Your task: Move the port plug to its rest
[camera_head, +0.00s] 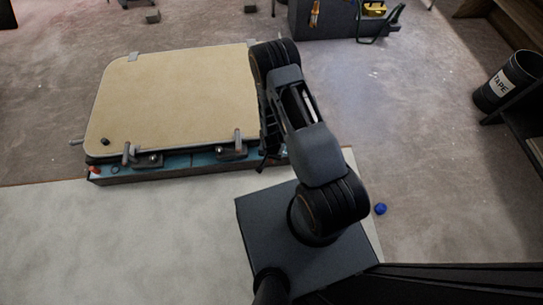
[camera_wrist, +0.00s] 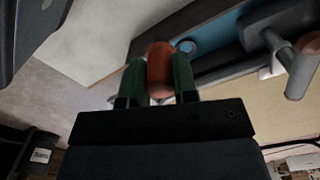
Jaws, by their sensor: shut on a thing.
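In the wrist view my gripper (camera_wrist: 159,72) has its two green fingers shut on a reddish-brown rounded plug (camera_wrist: 159,62). The plug's end sticks out between the fingers. Close beyond it is a blue strip (camera_wrist: 222,30) with a dark ring (camera_wrist: 187,47) on it; I cannot tell whether the plug touches anything. The strip also shows in the head view (camera_head: 201,160), along the front of a low base under a beige panel. There, my arm hides the fingers and the held plug. A small orange-red piece (camera_head: 95,169) and a dark ring (camera_head: 115,170) are at the strip's left end.
Grey latch handles (camera_head: 128,152) stand along the beige panel's (camera_head: 180,95) front edge; one is close by at right in the wrist view (camera_wrist: 290,65). A blue ball (camera_head: 381,209) lies on the floor. Pale floor at front left is clear.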

